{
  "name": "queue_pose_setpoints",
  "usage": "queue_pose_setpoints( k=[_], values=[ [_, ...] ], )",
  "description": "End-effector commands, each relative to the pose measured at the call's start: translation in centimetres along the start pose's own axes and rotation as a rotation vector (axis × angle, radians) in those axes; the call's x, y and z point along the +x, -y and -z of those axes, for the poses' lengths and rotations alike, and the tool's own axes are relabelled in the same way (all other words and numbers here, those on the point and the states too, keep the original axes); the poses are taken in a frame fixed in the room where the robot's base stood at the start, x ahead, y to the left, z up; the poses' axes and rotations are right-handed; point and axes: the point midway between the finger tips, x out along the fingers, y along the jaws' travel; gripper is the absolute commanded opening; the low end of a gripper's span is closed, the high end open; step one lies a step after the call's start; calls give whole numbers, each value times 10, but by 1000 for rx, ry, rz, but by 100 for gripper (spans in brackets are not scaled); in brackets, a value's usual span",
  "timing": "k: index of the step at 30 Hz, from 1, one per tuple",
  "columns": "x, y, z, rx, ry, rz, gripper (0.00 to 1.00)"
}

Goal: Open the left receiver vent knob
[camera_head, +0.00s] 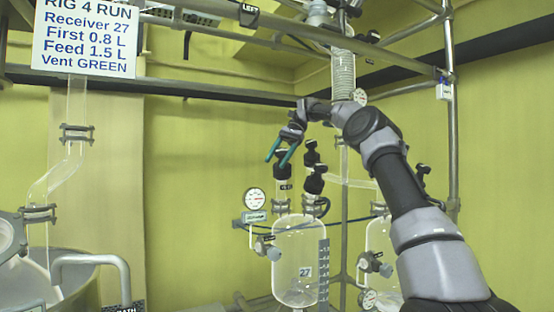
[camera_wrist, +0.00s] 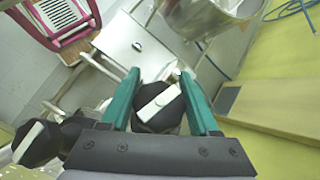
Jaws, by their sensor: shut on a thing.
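The left receiver (camera_head: 299,262) is a clear glass vessel labelled 27. Dark valve fittings stand on its top, one at left (camera_head: 284,172) and one at right (camera_head: 314,180). My gripper (camera_head: 277,160) is over the left fitting, its teal fingers pointing down and left. In the wrist view my gripper (camera_wrist: 161,74) has a finger on each side of a black knob (camera_wrist: 147,122) with a white bar (camera_wrist: 160,103) across its top, and is shut on it. The bar lies slanted. Any vent marking on the knob is not legible.
A second receiver (camera_head: 379,240) stands at right, partly behind my arm. A round gauge (camera_head: 254,198) and a side valve (camera_head: 266,248) sit left of the first receiver. Another black knob (camera_wrist: 38,143) is close to my gripper. A sign (camera_head: 85,38) reads "Vent GREEN". Metal rails cross above.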

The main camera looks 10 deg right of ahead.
Motion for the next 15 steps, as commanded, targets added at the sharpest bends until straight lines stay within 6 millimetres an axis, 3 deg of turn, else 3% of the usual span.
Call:
queue_pose_setpoints(
  k=[15],
  values=[
    [2, -2, 2, -18, 3, -38, 6]
  ],
)
